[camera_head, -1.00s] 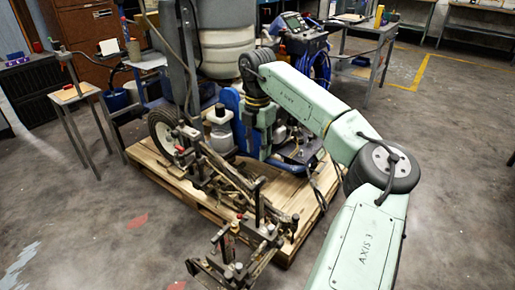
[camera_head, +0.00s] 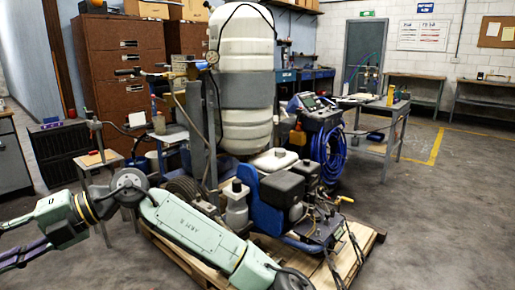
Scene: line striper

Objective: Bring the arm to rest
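My arm (camera_head: 195,228) stretches across the lower left, in front of the line striper. My gripper (camera_head: 22,245) is at the left picture edge, with its dark and purple finger parts spreading from the pale green wrist. The fingertips are cut off by the edge, so I cannot tell whether it is open or shut. I see nothing held in the visible part. The line striper, with its large white tank (camera_head: 246,85) and blue frame (camera_head: 268,217), stands on a wooden pallet (camera_head: 362,250). My arm hides part of its front and of the pallet.
A small wooden-topped table (camera_head: 97,159) stands close behind my wrist. Brown filing cabinets (camera_head: 117,62) and a dark low cabinet (camera_head: 57,147) are at the back left. A workbench (camera_head: 385,110) stands behind the striper at right. The floor at right (camera_head: 445,215) is clear.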

